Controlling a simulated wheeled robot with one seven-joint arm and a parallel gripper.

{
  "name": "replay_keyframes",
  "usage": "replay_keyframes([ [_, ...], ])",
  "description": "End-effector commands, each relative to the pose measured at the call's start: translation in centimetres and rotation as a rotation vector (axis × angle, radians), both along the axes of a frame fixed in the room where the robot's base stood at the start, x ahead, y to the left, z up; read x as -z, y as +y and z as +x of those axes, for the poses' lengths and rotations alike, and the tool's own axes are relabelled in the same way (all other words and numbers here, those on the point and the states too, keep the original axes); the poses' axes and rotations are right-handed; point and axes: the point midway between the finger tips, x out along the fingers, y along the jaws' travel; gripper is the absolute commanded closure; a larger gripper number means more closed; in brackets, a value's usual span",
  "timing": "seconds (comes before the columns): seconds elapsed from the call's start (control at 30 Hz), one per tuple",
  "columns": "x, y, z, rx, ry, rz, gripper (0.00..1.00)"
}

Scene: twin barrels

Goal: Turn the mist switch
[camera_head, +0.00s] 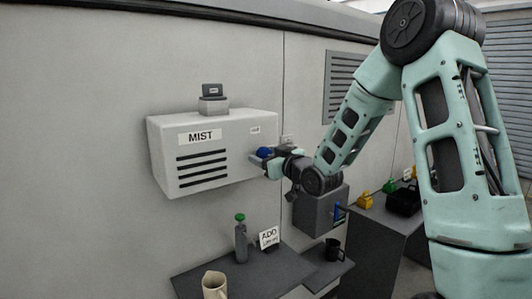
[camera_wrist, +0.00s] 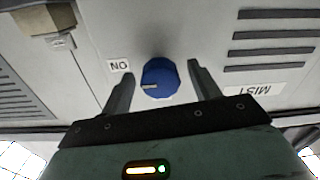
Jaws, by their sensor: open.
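The white mist box (camera_head: 215,150) is on the grey wall, with a MIST label and dark slots on its front. The mist switch is a round blue knob (camera_head: 264,152) on the right part of that front. My gripper (camera_head: 268,163) is at the knob and partly covers it. In the wrist view, which is upside down, the blue knob (camera_wrist: 159,77) shows a pale mark on its lower left edge. An ON label (camera_wrist: 119,66) is beside it. My open gripper (camera_wrist: 161,72) has one finger on each side of the knob.
Below are a dark shelf (camera_head: 205,280) with a green-topped bottle (camera_head: 240,238), an ADD sign (camera_head: 269,237), a beige jug (camera_head: 214,285) and a black mug (camera_head: 333,250). A grey box (camera_head: 312,212) is under my wrist. Yellow and green items (camera_head: 365,200) stand at right.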

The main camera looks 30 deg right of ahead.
Motion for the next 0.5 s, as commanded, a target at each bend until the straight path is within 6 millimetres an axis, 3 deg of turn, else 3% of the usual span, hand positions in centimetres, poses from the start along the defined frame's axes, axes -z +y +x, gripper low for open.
replay_keyframes([
  [0.3, 0.02, 0.00, 0.24, 0.000, 0.000, 0.000, 0.41],
  [0.43, 0.02, 0.00, 0.23, 0.000, 0.000, 0.000, 0.78],
  [0.47, 0.02, 0.00, 0.23, 0.000, 0.000, 0.000, 0.84],
  [0.5, 0.02, 0.00, 0.22, 0.000, 0.000, 0.000, 0.84],
])
